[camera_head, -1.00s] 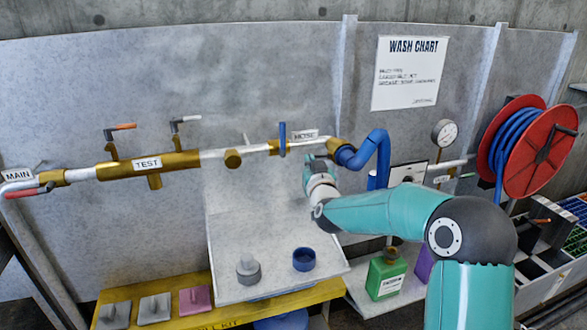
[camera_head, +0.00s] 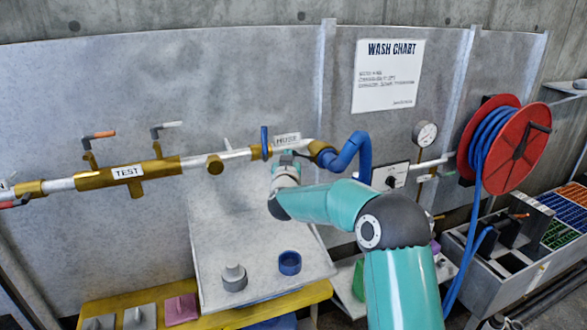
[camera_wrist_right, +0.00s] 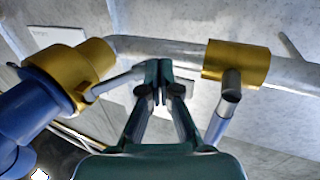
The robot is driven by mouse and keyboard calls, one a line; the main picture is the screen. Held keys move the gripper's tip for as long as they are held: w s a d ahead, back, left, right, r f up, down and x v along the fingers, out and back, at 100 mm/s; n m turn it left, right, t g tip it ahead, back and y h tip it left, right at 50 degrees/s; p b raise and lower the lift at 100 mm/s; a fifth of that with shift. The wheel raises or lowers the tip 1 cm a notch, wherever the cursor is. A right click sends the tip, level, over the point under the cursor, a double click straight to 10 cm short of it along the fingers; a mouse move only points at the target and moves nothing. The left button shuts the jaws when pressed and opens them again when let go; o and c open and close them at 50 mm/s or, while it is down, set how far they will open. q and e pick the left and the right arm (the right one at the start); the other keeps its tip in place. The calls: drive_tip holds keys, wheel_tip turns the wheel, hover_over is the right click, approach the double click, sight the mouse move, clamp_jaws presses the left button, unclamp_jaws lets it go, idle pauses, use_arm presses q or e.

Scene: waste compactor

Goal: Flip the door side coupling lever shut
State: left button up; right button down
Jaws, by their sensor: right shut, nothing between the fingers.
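The brass coupling (camera_head: 322,152) joins the pipe end to the blue hose on the right of the wash line. It shows large at left in the right wrist view (camera_wrist_right: 75,75). There a slim silver coupling lever (camera_wrist_right: 118,82) stands out from its near side towards my fingers. My right gripper (camera_head: 287,157) is just left of the coupling, below the pipe. Its fingertips (camera_wrist_right: 158,72) are together and empty, at the lever's free end; I cannot tell whether they touch it. The coupling's far side is hidden. My left gripper is not in view.
The HOSE valve (camera_head: 262,152) with its upright blue handle is close left of my gripper. The blue hose (camera_head: 352,150) bends away right, near a gauge (camera_head: 425,135) and a red reel (camera_head: 508,145). A sloped panel (camera_head: 210,245) with a blue ring lies below.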

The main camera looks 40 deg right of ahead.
drive_tip(key=shift+w+d, duration=0.25)
drive_tip(key=shift+d, duration=0.15)
drive_tip(key=shift+a, duration=0.1)
drive_tip(key=v, duration=1.2)
drive_tip(key=shift+f, duration=0.1)
